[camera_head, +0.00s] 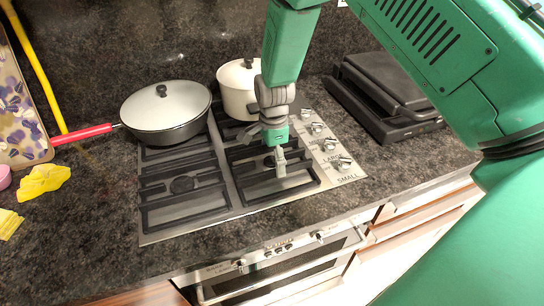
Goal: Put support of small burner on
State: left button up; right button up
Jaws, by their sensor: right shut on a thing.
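The black support of the small burner (303,178) is at the front right of the steel gas hob (237,190). My right gripper (280,168) points down over the middle of this support, with its fingers shut on one of its bars. The gripper hides part of the support and the burner under it. I cannot tell whether the support rests fully flat on the hob. My left gripper is not in view.
A lidded pan (165,108) with a red handle and a white lidded pot (236,85) stand on the back burners. Control knobs (329,144) line the hob's right side. A black grill (385,90) stands behind right. Yellow cloths (42,180) lie at left.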

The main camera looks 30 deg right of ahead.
jog(key=shift+d, duration=0.25)
dwell(0.8)
jog(key=o, duration=1.5)
jog(key=shift+d, duration=0.1)
notch_tip(320, 180, up, 12)
jog(key=shift+d+f, duration=0.1)
jog(key=shift+d, duration=0.05)
